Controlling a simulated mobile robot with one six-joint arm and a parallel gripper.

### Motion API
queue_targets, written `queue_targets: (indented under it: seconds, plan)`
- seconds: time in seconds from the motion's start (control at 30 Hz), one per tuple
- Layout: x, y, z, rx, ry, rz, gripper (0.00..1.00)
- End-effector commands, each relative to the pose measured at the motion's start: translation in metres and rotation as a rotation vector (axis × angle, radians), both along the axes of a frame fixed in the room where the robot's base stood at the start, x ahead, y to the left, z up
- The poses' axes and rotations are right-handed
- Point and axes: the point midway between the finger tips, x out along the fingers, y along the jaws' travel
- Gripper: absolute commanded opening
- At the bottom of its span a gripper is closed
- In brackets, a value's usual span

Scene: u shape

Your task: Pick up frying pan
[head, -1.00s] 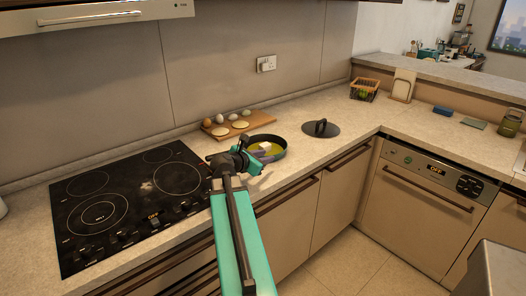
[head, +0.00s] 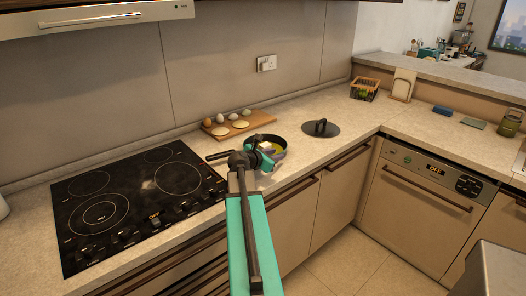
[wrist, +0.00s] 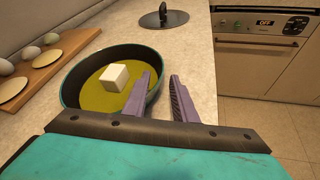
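The frying pan (head: 281,139) sits on the counter to the right of the hob. It is dark with a teal outer wall and holds yellow liquid and a white cube; its rim (wrist: 154,75) shows clearly in the wrist view. My gripper (head: 277,155) is at the pan's near right side. In the wrist view my gripper (wrist: 160,92) is open, with a gap between its two purple-grey fingers. The left finger overlaps the pan's inside and the right finger is outside the rim. I cannot tell if either touches. The pan's handle is not clearly visible.
A wooden board (head: 240,126) with eggs and round pieces lies behind the pan. A dark lid (head: 320,130) lies to the right. The black hob (head: 120,205) is at the left. The counter's front edge runs close by my gripper.

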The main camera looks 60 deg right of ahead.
Motion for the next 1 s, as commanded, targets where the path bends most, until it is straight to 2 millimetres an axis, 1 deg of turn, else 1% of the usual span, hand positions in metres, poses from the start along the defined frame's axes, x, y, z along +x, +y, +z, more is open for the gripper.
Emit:
queue_targets:
  seconds: [0.17,0.27,0.5,0.7,1.0]
  plan:
    - [0.000,-0.002,0.000,0.000,0.000,-0.001,0.25]
    - [-0.001,-0.008,-0.002,0.001,0.001,-0.002,0.25]
    - [-0.002,-0.032,-0.009,0.001,0.000,-0.003,0.25]
    - [-0.003,-0.047,-0.016,0.000,0.000,-0.002,0.25]
    - [-0.005,-0.050,-0.018,0.000,0.000,-0.002,0.25]
